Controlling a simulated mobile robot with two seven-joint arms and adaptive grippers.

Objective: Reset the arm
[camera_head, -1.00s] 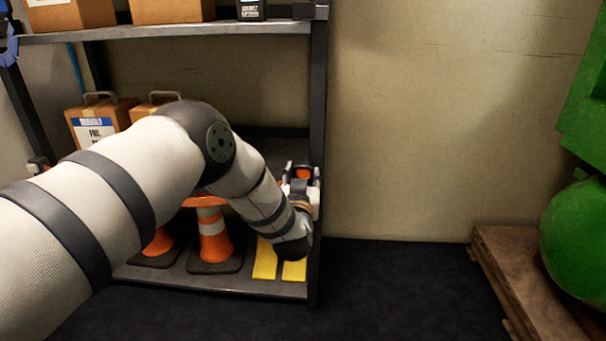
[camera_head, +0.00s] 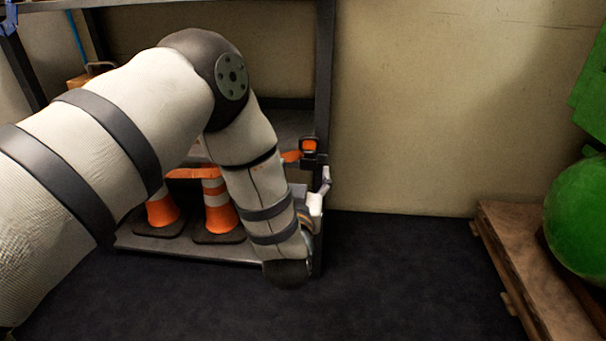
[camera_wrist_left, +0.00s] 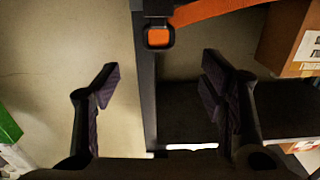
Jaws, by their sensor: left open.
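My left arm comes in from the left in the head view, bent at the elbow. Its forearm hangs down in front of the shelf's right end. My left gripper (camera_head: 319,190) is beside the shelf's right front post, partly hidden by my wrist. In the left wrist view my left gripper (camera_wrist_left: 160,80) is open, its two dark fingers wide apart. Nothing is held between them. The dark post (camera_wrist_left: 145,100) shows in the gap between the fingers. My right gripper is in neither view.
A metal shelf (camera_head: 190,247) holds orange cones (camera_head: 220,212). An orange strap (camera_wrist_left: 205,10) and a black-framed orange piece (camera_wrist_left: 158,37) are at the post. A cardboard box (camera_wrist_left: 290,35) is nearby. A wooden pallet (camera_head: 515,255) with a green object (camera_head: 578,220) stands right. Dark floor is clear between.

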